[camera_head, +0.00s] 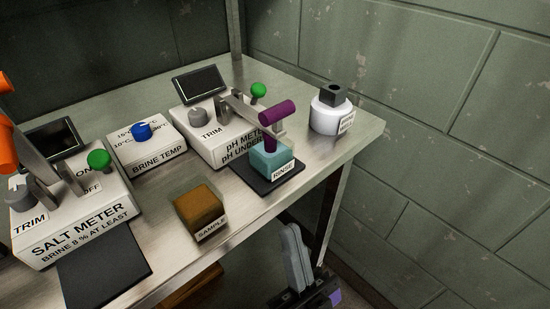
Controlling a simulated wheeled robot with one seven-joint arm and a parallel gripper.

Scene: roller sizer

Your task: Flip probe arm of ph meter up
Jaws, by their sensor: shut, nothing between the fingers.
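The pH meter (236,140) is a white box at the back right of the steel table, with a dark screen, a grey TRIM knob and a green knob (258,90). Its grey probe arm (250,112) reaches forward and ends in a purple handle and probe (276,113). The arm is down, and the probe's lower end goes to the teal RINSE cup (272,162); its tip is hidden. My gripper (292,230) is shut and empty, pointing up, low in front of the table's front edge and apart from the meter.
The salt meter (85,222), with an orange-handled arm, stands at the left. The brine temp box (150,145), brown SAMPLE block (200,212) and white bottle (330,114) are also on the table (150,271). A green block wall (450,150) closes the right side.

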